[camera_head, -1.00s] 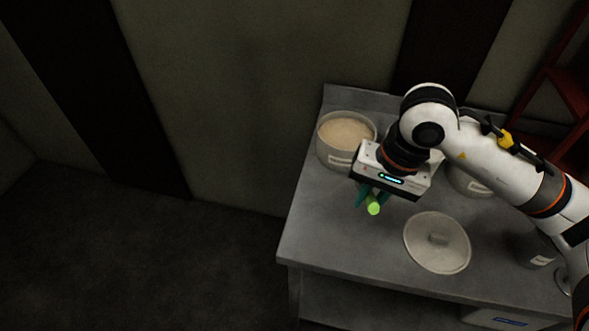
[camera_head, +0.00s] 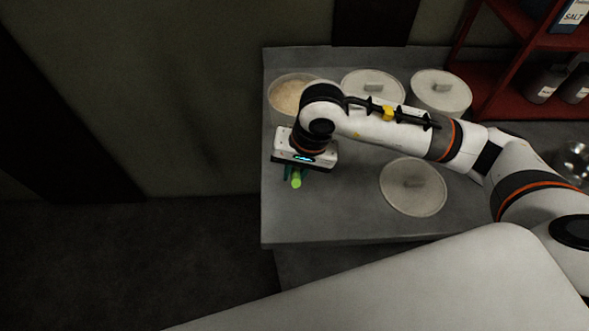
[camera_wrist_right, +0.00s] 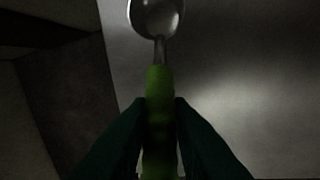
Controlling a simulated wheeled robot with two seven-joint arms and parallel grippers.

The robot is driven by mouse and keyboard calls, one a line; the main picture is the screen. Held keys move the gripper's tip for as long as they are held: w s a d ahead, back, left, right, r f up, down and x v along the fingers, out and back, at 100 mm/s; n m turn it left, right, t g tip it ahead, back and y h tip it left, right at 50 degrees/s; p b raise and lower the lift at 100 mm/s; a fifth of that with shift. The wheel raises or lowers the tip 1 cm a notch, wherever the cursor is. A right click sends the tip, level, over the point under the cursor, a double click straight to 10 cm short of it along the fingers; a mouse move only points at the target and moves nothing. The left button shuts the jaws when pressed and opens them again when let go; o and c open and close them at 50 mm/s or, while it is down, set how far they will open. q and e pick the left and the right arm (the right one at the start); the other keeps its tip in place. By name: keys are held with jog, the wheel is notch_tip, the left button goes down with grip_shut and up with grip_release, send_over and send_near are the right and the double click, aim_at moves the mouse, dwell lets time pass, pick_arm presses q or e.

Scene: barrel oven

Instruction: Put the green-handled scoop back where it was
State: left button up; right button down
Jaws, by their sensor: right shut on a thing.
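The green-handled scoop (camera_wrist_right: 158,95) shows in the right wrist view, its metal bowl at the top and its green handle between the dark fingers. In the head view only the end of its green handle (camera_head: 296,182) shows below my right gripper (camera_head: 288,174). My right gripper is shut on the handle and holds the scoop over the left part of the grey table, in front of an open tub (camera_head: 288,98) of pale grainy contents. In the right wrist view the fingers (camera_wrist_right: 158,125) flank the handle. My left gripper is not in view.
Two lidded tubs stand at the back, one in the middle (camera_head: 372,82) and one at right (camera_head: 441,92). A loose round lid (camera_head: 413,187) lies on the grey table (camera_head: 340,215). A red shelf (camera_head: 490,85) stands at the back right. The table's left front is clear.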

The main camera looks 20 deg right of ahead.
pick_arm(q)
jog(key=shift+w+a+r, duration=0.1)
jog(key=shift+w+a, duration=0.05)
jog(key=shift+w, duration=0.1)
pick_arm(e)
jog(key=shift+f, duration=0.4)
jog(key=shift+f+b, duration=0.2)
jog(key=shift+b, duration=0.15)
jog(key=c, duration=1.3)
grip_release()
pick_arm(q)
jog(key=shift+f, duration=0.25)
pick_arm(e)
jog(key=shift+r, duration=0.1)
jog(key=shift+r+p, duration=0.15)
jog(key=shift+p, duration=0.2)
jog(key=shift+d+r, duration=0.1)
jog(key=shift+r, duration=0.2)
pick_arm(q)
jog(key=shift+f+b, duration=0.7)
jog(key=shift+b, duration=0.25)
pick_arm(e)
jog(key=v, duration=1.1)
jog(key=shift+r, duration=0.15)
